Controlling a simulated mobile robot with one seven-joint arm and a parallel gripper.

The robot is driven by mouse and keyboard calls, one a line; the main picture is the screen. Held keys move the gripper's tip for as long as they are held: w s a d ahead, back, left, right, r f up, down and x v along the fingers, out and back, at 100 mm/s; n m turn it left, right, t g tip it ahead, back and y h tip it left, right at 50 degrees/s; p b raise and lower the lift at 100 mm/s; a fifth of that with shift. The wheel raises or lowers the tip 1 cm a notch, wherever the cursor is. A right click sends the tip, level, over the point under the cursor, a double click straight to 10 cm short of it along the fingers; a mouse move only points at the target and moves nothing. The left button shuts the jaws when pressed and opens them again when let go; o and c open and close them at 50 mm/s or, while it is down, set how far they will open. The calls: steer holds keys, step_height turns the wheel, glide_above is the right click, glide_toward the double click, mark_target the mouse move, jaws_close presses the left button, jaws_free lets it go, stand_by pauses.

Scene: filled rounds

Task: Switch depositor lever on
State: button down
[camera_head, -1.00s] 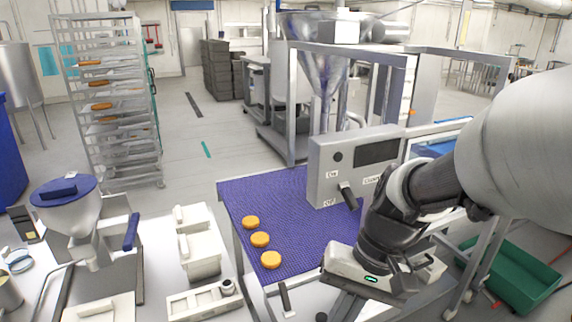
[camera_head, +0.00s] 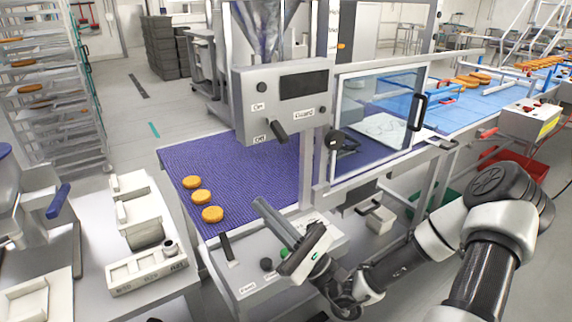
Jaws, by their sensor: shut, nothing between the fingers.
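The depositor control box (camera_head: 245,110) is grey, with a dark screen, and stands above the purple conveyor's far right part. Its black lever (camera_head: 278,131) sits low on the front and points downward, near the lower "Off" label (camera_head: 260,139). The "On" label (camera_head: 258,106) is higher on the same face. My gripper (camera_head: 260,205) is shut and empty, above the front right edge of the conveyor. It points up and left, below and apart from the lever. My arm comes in from the lower right.
The purple belt (camera_head: 235,165) carries three orange rounds (camera_head: 201,197). A clear guard (camera_head: 375,115) with a black handle stands right of the box. A lower panel (camera_head: 245,280) has a black lever (camera_head: 229,249) and knobs. A filled rack (camera_head: 45,100) stands left.

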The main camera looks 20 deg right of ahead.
mark_target(277, 129)
steer(key=w+d+f+m+t+h, duration=0.2)
steer(key=d+m+t+h, duration=0.5)
steer(key=m+h, duration=0.2)
steer(key=shift+w+d+h+b, duration=0.3)
steer(key=shift+d+h+b, duration=0.05)
steer(key=shift+h, duration=0.35)
steer(key=shift+r, duration=0.1)
steer(key=w+a+r, duration=0.1)
steer(key=w+r, duration=0.3)
steer(key=r, duration=0.6)
steer(key=shift+w+a+r+y+p, duration=0.2)
steer(key=shift+w+a+y+p, duration=0.1)
steer(key=shift+w+a+p, duration=0.1)
steer(key=shift+d+r+p, duration=0.1)
steer(key=shift+r+p, duration=0.05)
steer(key=shift+p, duration=0.15)
